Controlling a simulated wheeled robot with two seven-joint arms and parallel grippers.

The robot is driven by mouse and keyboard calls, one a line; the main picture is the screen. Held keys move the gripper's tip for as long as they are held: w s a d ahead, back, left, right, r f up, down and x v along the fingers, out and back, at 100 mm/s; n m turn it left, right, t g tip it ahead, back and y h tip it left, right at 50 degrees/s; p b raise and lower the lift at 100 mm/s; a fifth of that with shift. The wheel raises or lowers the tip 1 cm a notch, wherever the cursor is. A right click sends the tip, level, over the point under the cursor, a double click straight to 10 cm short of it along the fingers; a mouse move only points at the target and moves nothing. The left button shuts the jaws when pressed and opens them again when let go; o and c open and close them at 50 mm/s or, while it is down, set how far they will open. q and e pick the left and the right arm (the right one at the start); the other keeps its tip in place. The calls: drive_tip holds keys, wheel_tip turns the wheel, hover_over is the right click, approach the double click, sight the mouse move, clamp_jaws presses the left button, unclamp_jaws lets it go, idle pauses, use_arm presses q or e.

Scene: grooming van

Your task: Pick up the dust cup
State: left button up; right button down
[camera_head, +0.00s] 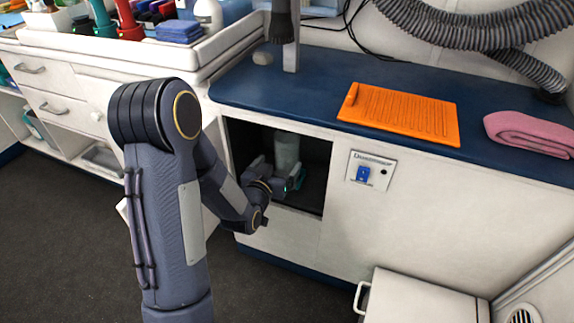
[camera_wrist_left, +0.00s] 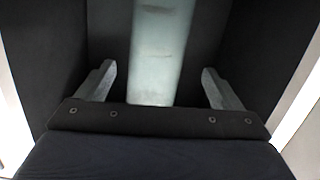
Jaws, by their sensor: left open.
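The dust cup (camera_head: 287,150) is a pale, translucent grey-green cylinder standing upright inside a dark cabinet opening below the blue counter. My left gripper (camera_head: 280,175) reaches into that opening at the cup. In the left wrist view the cup (camera_wrist_left: 160,50) lies between the two fingers of my left gripper (camera_wrist_left: 160,88), which are open with a gap on each side of it. The cup's lower end is hidden behind the gripper body in that view. My right gripper is in neither view.
An orange mat (camera_head: 400,113) and a pink towel (camera_head: 530,134) lie on the counter above. A white box (camera_head: 420,298) stands on the floor at lower right.

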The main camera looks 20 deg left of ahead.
use_arm(q)
drive_tip(key=shift+w+d+f+m+t, duration=0.1)
drive_tip(key=shift+d+f+m+t, duration=0.1)
drive_tip(key=shift+f+t, duration=0.3)
drive_tip(key=shift+w+d+f+m+t, duration=0.1)
drive_tip(key=shift+d+f+m+t, duration=0.1)
drive_tip(key=shift+f+t, duration=0.3)
drive_tip(key=shift+w+f, duration=0.1)
drive_tip(key=shift+w, duration=0.05)
drive_tip(key=w, duration=0.2)
drive_tip(key=w+b, duration=0.1)
drive_tip(key=w, duration=0.2)
drive_tip(key=w+a, duration=0.1)
drive_tip(key=w, duration=0.1)
drive_tip(key=shift+w+r+b, duration=0.25)
drive_tip(key=shift+b, duration=0.1)
drive_tip(key=c, duration=1.1)
